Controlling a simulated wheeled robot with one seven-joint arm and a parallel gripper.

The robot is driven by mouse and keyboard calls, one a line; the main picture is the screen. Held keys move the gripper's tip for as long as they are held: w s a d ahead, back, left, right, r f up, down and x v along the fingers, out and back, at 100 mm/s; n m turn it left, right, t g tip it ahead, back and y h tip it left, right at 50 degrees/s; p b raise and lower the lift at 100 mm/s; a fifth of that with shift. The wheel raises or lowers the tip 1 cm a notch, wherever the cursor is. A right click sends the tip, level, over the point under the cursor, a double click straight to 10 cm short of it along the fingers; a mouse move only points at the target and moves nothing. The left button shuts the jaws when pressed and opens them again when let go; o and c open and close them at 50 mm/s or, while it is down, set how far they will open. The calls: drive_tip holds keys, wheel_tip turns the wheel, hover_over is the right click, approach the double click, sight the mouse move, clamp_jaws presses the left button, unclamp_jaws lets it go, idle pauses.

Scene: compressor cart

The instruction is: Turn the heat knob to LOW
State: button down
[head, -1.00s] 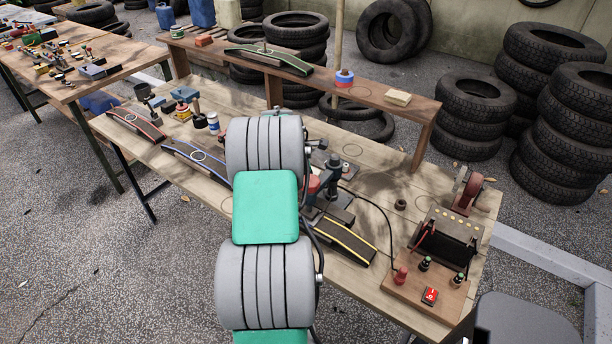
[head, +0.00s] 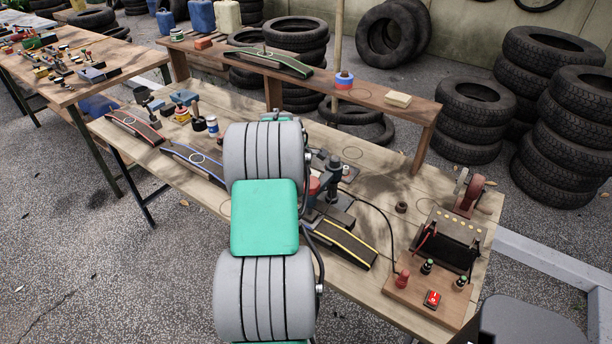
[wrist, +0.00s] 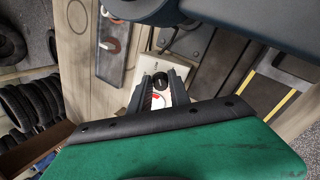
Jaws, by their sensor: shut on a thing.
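In the wrist view, a small black knob (wrist: 160,80) sits on a white panel (wrist: 118,72) with a red mark beside the knob. My gripper (wrist: 162,88) reaches over the panel, with one finger on each side of the knob, and is shut on it. The knob's pointer and the setting labels are too small to read. In the head view, my arm hides the knob and my gripper.
A black vise-like tool (head: 332,190) and a yellow-edged ramp (head: 341,242) stand close by on the wooden bench. A raised shelf (head: 380,103) runs behind.

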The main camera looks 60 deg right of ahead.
drive_tip(key=c, duration=1.3)
unclamp_jaws()
drive_tip(key=shift+o, duration=0.2)
drive_tip(key=v, duration=0.8)
drive_tip(key=shift+b, duration=0.35)
